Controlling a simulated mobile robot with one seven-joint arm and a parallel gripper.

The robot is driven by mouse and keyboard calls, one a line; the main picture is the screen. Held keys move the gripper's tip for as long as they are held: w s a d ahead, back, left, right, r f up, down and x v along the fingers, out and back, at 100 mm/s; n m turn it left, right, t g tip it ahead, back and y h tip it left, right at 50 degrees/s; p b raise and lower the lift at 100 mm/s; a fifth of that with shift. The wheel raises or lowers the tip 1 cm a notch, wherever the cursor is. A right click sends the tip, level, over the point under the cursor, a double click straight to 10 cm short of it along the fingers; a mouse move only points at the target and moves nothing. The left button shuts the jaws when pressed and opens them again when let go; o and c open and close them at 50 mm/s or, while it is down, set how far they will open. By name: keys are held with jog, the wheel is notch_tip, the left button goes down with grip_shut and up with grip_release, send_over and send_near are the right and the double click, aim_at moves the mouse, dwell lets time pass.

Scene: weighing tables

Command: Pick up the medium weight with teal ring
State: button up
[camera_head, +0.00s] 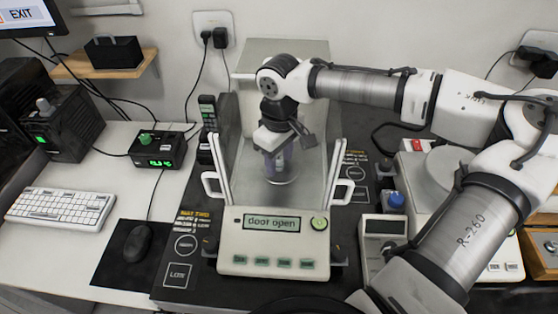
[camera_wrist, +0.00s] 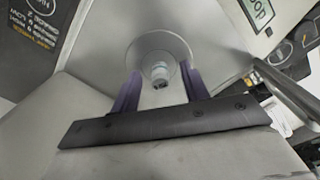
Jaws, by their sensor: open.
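A small pale metallic weight (camera_wrist: 159,71) stands on the round pan (camera_wrist: 176,45) inside the balance in the wrist view. It looks faintly teal, but I cannot make out a ring clearly. My gripper (camera_wrist: 160,76) is open, with one purple finger on each side of the weight and a gap to each. In the head view my gripper (camera_head: 276,160) points down into the balance (camera_head: 272,244), whose display reads "door open". There the weight is mostly hidden by the fingers.
Upright door panels with white handles (camera_head: 342,190) flank the pan closely. A blue-topped item (camera_head: 395,201) stands right of the balance. A green-topped item (camera_head: 146,140) sits on a small display box at left. A keyboard (camera_head: 62,207) and mouse (camera_head: 136,242) lie further left.

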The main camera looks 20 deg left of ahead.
grip_shut()
jog(key=shift+r, duration=0.1)
